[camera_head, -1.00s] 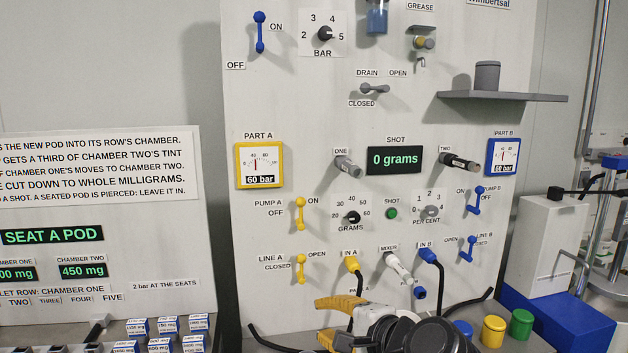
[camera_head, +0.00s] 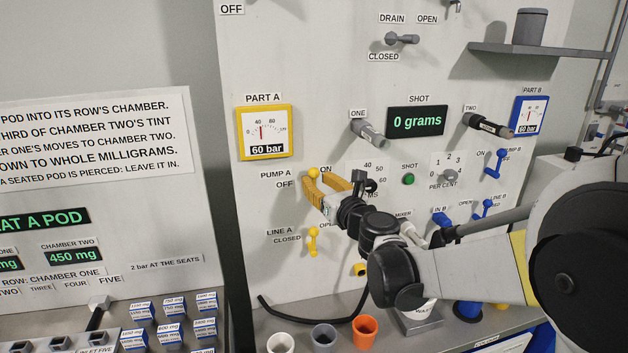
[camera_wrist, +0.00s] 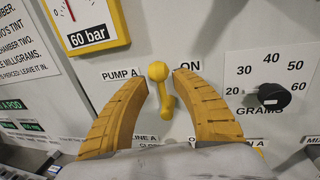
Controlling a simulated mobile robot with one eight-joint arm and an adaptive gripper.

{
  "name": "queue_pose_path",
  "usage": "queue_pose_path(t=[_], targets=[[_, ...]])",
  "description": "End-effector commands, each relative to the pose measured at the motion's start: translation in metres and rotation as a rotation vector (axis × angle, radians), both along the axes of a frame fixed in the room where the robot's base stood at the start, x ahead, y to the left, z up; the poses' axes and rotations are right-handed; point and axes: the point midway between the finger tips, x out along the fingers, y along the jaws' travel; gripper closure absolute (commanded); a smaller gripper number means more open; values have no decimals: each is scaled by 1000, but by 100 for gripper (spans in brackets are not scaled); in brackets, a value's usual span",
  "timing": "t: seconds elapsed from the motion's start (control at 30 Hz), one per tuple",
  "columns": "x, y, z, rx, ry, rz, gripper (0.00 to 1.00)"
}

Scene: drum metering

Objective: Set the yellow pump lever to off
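The yellow pump lever (camera_head: 313,174), marked PUMP A, is on the upright panel with its knob up, level with the ON label. In the wrist view the lever (camera_wrist: 158,73) stands between my fingertips, its knob pointing toward the camera and up. My gripper (camera_wrist: 161,80) is open, with one yellow finger on each side of the lever and a visible gap to both. In the head view my gripper (camera_head: 316,182) reaches the lever from the lower right and hides part of it. The OFF label (camera_head: 285,185) is left of the lever.
The yellow line A lever (camera_head: 312,242) is below. The GRAMS knob (camera_wrist: 271,95) is to the right and the yellow 60 bar gauge (camera_head: 264,132) is above. Several cups, one orange (camera_head: 363,331), stand on the bench below.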

Motion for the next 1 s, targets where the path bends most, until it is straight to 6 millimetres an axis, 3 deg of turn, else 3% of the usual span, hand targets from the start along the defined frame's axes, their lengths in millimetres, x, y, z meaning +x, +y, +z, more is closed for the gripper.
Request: queue_pose_path(t=[0.2,0.5,0.6,1.0], targets=[[18,10,0,-1,0,0,68],[19,10,1,-1,0,0,69],[19,10,1,-2,-1,0,100],[18,13,1,-43,-12,1,100]])
